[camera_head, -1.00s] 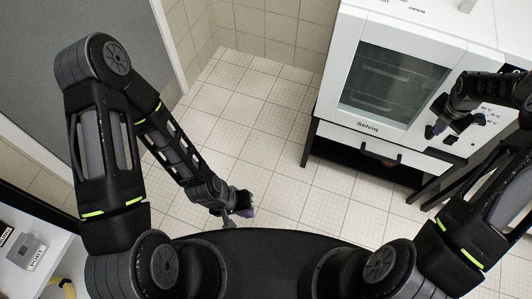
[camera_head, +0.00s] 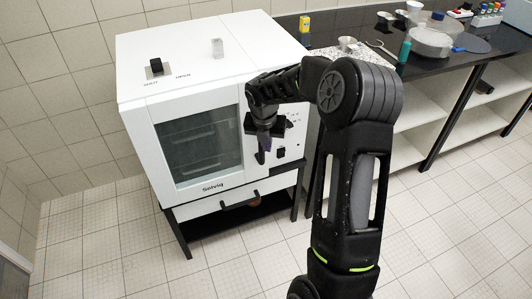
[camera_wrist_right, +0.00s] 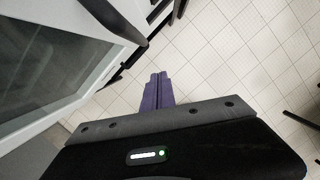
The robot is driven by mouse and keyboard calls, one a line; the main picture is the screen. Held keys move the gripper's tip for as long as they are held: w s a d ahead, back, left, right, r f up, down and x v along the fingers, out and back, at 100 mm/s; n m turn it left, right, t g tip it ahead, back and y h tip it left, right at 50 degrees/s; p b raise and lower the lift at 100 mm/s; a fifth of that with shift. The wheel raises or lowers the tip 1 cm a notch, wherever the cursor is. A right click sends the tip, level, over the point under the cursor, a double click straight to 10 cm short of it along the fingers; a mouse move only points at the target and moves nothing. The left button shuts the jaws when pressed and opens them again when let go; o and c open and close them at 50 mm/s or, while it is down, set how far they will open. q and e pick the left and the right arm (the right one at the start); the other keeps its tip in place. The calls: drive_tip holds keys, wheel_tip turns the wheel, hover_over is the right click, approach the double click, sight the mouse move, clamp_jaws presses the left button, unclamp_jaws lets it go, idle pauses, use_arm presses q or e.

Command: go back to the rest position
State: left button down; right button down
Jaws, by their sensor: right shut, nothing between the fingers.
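My right gripper (camera_head: 263,152) is in front of the control panel side of the white Selvig machine (camera_head: 200,215). Its fingertips point down and are closed with nothing between them. In the right wrist view the purple fingers (camera_wrist_right: 157,92) lie together over the tiled floor, with the machine's glass door (camera_wrist_right: 45,60) to the left. I cannot tell whether the gripper touches the machine. My left gripper is out of view.
The white machine stands on a black frame at the back left. Tiled floor (camera_head: 225,262) is clear in front.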

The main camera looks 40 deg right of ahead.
drive_tip(key=shift+a+r, duration=0.1)
drive_tip(key=shift+r, duration=0.2)
idle(0.4)
drive_tip(key=w+a+f+m+t+y, duration=0.1)
drive_tip(key=a+f+m+t+y, duration=0.1)
drive_tip(key=a+f+m, duration=0.6)
drive_tip(key=a+f+m+t+y, duration=0.15)
drive_tip(key=a+f+m, duration=0.35)
drive_tip(key=a+m, duration=0.65)
drive_tip(key=s+a+f+m+g+y, duration=0.1)
drive_tip(key=s+a+f+m, duration=0.3)
drive_tip(key=s+a, duration=0.5)
drive_tip(key=s+a+f+m+g+y, duration=0.1)
drive_tip(key=s+a+f+m+g, duration=0.2)
drive_tip(key=s+a+f, duration=0.4)
drive_tip(key=s+a+m, duration=0.1)
drive_tip(key=s+a, duration=0.2)
drive_tip(key=s, duration=0.5)
drive_tip(key=shift+s+f+y, duration=0.15)
drive_tip(key=shift+s+y, duration=0.05)
drive_tip(key=shift+y, duration=0.15)
